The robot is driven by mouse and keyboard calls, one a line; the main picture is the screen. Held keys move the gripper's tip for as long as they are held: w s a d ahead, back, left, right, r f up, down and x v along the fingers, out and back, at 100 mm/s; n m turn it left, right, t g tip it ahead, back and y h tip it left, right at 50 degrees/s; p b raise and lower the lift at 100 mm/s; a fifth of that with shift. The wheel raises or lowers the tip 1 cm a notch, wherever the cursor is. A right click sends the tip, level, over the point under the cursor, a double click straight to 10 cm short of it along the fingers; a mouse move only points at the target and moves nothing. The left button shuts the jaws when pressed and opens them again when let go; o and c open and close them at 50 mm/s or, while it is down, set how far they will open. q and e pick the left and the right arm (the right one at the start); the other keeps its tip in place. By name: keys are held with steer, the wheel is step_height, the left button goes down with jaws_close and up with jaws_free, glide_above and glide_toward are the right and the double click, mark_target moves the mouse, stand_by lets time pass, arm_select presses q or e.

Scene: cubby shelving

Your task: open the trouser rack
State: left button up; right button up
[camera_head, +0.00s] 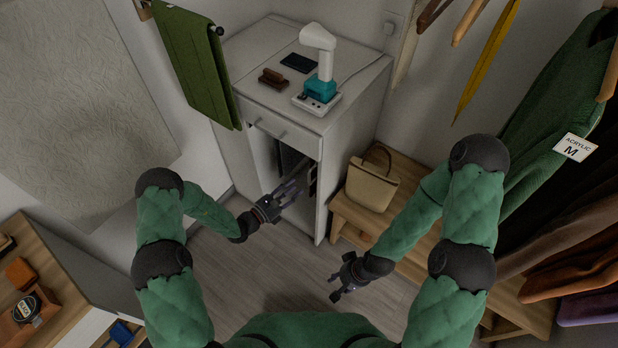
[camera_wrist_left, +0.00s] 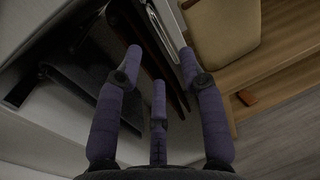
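The trouser rack sits in the tall open compartment of the white cabinet (camera_head: 342,155), below its drawer; only part of it shows. Dark hanging cloth (camera_head: 290,160) is inside, and it also shows in the left wrist view (camera_wrist_left: 75,82). My left gripper (camera_head: 300,187) reaches into the opening's lower front. In the left wrist view its fingers (camera_wrist_left: 160,70) are spread around the front of a pale strip and dark brown hanging pieces. I cannot tell whether they touch. My right gripper (camera_head: 338,279) is open and empty above the floor.
A beige handbag (camera_head: 371,184) stands on a wooden bench (camera_head: 357,217) right of the cabinet. A white and teal device (camera_head: 319,88) stands on the cabinet top. Clothes hang at the far right. Grey floor (camera_head: 290,250) is free in front.

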arm_select(q)
steer(key=b+x, duration=0.2)
steer(key=x, duration=0.6)
steer(key=shift+d, duration=0.1)
jaws_close()
